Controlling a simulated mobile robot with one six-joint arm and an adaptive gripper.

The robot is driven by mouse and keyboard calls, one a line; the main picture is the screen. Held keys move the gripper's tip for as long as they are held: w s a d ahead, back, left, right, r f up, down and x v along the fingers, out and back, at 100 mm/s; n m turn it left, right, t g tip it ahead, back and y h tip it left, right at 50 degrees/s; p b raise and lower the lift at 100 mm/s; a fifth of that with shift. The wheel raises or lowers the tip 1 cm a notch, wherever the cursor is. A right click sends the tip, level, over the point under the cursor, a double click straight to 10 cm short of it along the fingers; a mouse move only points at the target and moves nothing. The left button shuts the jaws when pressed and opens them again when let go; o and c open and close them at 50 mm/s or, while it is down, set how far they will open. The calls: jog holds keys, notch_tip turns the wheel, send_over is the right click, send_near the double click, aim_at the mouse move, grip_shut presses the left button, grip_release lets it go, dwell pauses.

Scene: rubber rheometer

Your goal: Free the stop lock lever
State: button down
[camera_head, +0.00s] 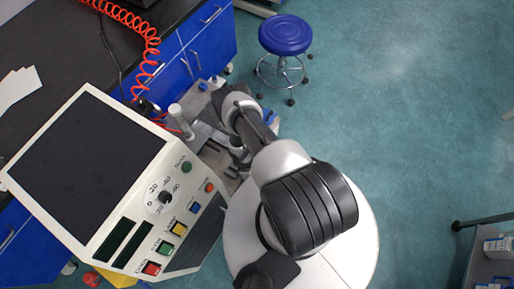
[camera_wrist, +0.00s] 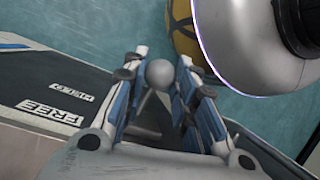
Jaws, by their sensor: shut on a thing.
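The stop lock lever shows in the wrist view as a grey ball knob (camera_wrist: 160,73) with a short stem below it. My gripper (camera_wrist: 158,85) has its two blue and grey fingers on either side of the lever, shut on it. The knob shows between the fingertips. A dark plate (camera_wrist: 38,88) to the left bears a white label reading "FREE" (camera_wrist: 50,114) and a smaller label (camera_wrist: 72,91), too blurred to read surely. In the head view my arm covers the lever and most of the gripper.
The cream control panel (camera_head: 88,168) with dial and coloured buttons stands left of my arm in the head view. A blue stool (camera_head: 285,35) stands on open floor behind. A black bench (camera_head: 45,40) with blue cabinets and a coiled orange hose (camera_head: 150,48) is at upper left.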

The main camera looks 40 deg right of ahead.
jog(key=shift+w, duration=0.1)
dwell(0.3)
jog(key=c, duration=1.3)
grip_release()
jog(key=v, duration=1.2)
